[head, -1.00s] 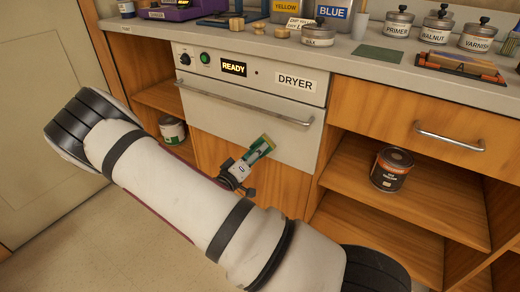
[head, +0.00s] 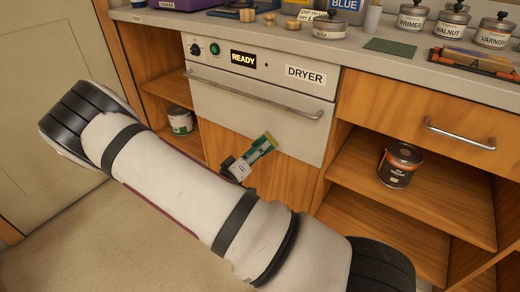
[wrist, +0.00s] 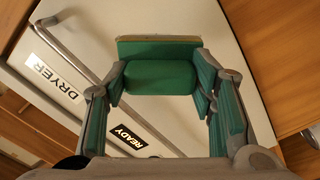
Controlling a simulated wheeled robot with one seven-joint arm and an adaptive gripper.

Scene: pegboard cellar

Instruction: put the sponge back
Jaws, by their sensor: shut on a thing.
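The sponge (head: 268,140), green with a yellowish tan side, is held in my gripper (head: 258,148) in front of the lower edge of the dryer. In the wrist view the sponge (wrist: 160,52) shows as a green block with a thin tan edge, between the two green-padded fingers of my gripper (wrist: 160,80). The fingers are closed on its sides. A flat dark green rectangle (head: 390,47) lies on the counter, with nothing on it.
The dryer (head: 255,85) reads READY; its front is closed, with a bar handle (head: 250,100). The counter (head: 365,58) holds labelled tins, an orange-framed tray (head: 470,63) and wooden pieces. A dark can (head: 399,165) stands on the open right shelf, another can (head: 180,120) on the left.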

